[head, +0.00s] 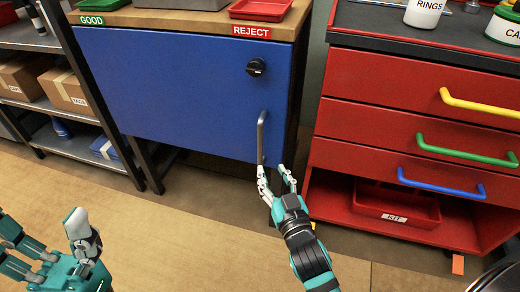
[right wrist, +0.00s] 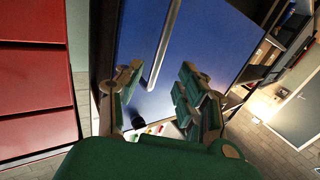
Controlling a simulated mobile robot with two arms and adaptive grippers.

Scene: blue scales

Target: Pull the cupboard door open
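The blue cupboard door (head: 185,85) is shut, flat across the front of the bench. Its grey upright bar handle (head: 261,130) is near the right edge, below a black knob (head: 256,67). My right gripper (head: 276,178) is open at the handle's lower end. In the right wrist view, the handle (right wrist: 163,45) runs between the two spread fingers of my right gripper (right wrist: 160,85), with gaps on both sides. Whether a finger touches it cannot be told. My left gripper (head: 48,228) is open and empty at the lower left, away from the door.
A red drawer cabinet (head: 400,110) with yellow, green and blue handles stands close on the right, with a red KIT tray (head: 395,208) low down. A shelf with cardboard boxes (head: 65,90) stands left. The floor (head: 170,225) before the door is clear.

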